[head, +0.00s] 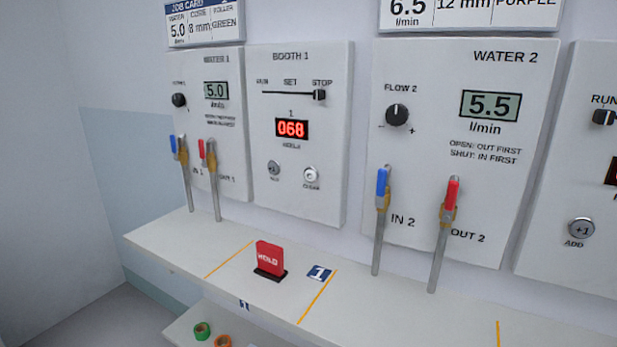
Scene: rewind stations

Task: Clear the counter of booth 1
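The booth 1 panel (325,212) is on the wall left of centre. Its red digital counter (292,129) reads 068. Below it are a grey button (273,168) at left and a pale round button (311,175) at right, labelled CLEAR. The slider knob (319,95) is at the right end, under STOP. On the white ledge (215,246) below, a red HOLD sign (270,258) stands on a dark base between two orange lines. A blue tag marked 1 (320,273) lies to its right. My gripper is not in view.
WATER 1 panel (228,191) at left reads 5.0; WATER 2 panel (520,190) at right reads 5.5. Blue-handled and red-handled valve pipes rise in front of each. A lower shelf (180,327) holds a green roll (201,331) and an orange roll (223,342).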

